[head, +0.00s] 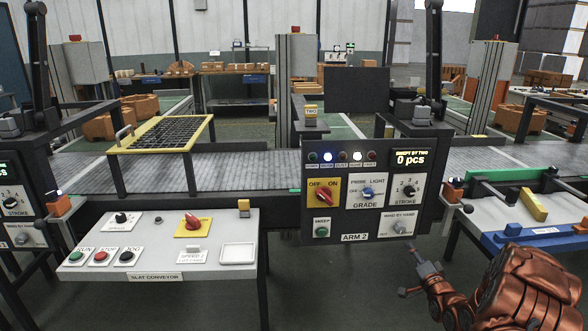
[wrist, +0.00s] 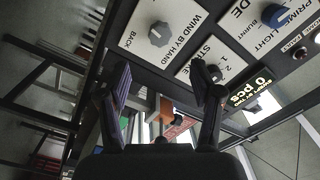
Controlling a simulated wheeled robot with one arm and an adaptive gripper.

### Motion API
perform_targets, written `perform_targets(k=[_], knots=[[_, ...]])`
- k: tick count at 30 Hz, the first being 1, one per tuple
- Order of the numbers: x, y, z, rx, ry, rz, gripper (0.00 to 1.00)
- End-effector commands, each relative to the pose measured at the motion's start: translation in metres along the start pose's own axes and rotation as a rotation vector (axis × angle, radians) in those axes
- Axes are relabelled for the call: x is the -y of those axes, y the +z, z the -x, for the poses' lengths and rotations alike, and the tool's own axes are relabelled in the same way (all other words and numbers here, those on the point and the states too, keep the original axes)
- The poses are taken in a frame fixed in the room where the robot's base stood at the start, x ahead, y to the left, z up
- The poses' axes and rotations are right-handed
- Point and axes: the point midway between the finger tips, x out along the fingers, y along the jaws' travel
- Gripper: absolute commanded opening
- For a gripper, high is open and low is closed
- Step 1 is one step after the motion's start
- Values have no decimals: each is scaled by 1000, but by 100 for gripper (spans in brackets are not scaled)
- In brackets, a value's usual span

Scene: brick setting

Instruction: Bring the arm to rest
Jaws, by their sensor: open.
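My gripper (head: 416,270) is in front of the lower right corner of the black ARM 2 panel (head: 352,222), at the end of my copper-coloured arm (head: 520,285). In the wrist view my gripper (wrist: 163,88) has its two dark fingers spread with nothing held between them. The panel has a red OFF/ON switch (head: 324,195) on a yellow plate, a blue GRADE knob (head: 368,193), a black STROKE knob (head: 408,191), a green SWEEP button (head: 321,231) and a grey WIND BY HAND knob (head: 400,226). The wrist view also shows the WIND BY HAND knob (wrist: 159,34). The display (head: 410,158) reads 0 pcs.
A slat conveyor (head: 240,168) runs behind the panels. A white SLAT CONVEYOR desk (head: 150,262) with several buttons stands at left. At right, a blue-edged tray (head: 540,238) holds a yellow block (head: 533,205). Grey floor (head: 340,285) is clear below the panel.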

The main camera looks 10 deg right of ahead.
Motion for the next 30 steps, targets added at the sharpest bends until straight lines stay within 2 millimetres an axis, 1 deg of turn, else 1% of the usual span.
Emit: perform_targets(k=[5,6,10,14,17,23,29,30], knots=[[22,6,-7,62,64,72,65],[30,7,-9,83,86,97,65],[52,16,-9,164,173,186,65],[74,24,-2,246,257,272,65],[91,30,7,308,319,333,65],[126,42,38,442,436,446,65],[161,52,83,582,543,544,65],[168,54,93,612,564,561,65]])
